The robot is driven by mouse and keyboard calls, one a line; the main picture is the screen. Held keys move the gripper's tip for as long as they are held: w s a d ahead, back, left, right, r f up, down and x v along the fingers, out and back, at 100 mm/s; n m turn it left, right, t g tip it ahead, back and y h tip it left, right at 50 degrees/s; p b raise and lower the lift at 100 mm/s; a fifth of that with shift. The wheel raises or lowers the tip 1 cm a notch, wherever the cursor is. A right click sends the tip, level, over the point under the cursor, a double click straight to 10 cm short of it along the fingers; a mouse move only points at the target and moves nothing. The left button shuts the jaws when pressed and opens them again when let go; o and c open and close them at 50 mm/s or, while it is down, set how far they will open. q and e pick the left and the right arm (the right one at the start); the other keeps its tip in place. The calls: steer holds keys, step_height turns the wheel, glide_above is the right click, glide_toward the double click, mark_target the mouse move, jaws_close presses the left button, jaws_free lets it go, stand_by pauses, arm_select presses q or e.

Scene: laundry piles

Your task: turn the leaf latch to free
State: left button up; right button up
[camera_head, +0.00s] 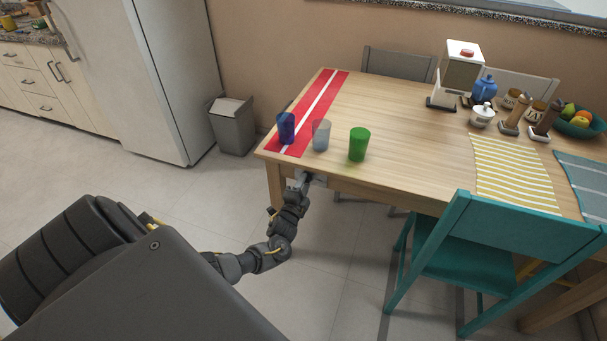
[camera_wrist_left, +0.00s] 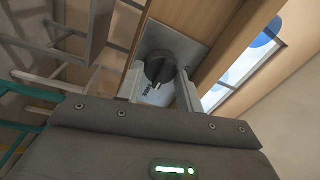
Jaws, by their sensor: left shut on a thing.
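The leaf latch (camera_wrist_left: 160,68) is a round black knob on a grey metal plate (camera_wrist_left: 183,47), fixed under the edge of the wooden table (camera_head: 400,166). A small marking on the plate shows near the knob, too small to read surely. My left gripper (camera_head: 303,178) is at the table's front edge, near its left corner. In the left wrist view its two fingers (camera_wrist_left: 159,88) stand either side of the knob, shut on it. In the head view the knob is hidden by the gripper and the tabletop. My right gripper is in neither view.
On the tabletop above my left gripper stand a blue cup (camera_head: 286,128), a clear cup (camera_head: 321,135) and a green cup (camera_head: 359,145). A red runner (camera_head: 318,100) lies at the left end. A teal chair (camera_head: 470,245) stands right; the floor left is clear.

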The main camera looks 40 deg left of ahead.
arm_select(q)
steer(key=o, duration=1)
steer(key=shift+w+d, duration=0.1)
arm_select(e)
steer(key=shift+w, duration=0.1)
arm_select(q)
steer(key=r+v, duration=0.1)
steer(key=v, duration=0.9)
steer(key=shift+s+f, duration=0.45)
steer(key=shift+f, duration=0.05)
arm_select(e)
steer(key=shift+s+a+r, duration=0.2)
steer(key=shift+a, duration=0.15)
arm_select(q)
steer(key=shift+d+p, duration=0.15)
steer(key=shift+p, duration=0.2)
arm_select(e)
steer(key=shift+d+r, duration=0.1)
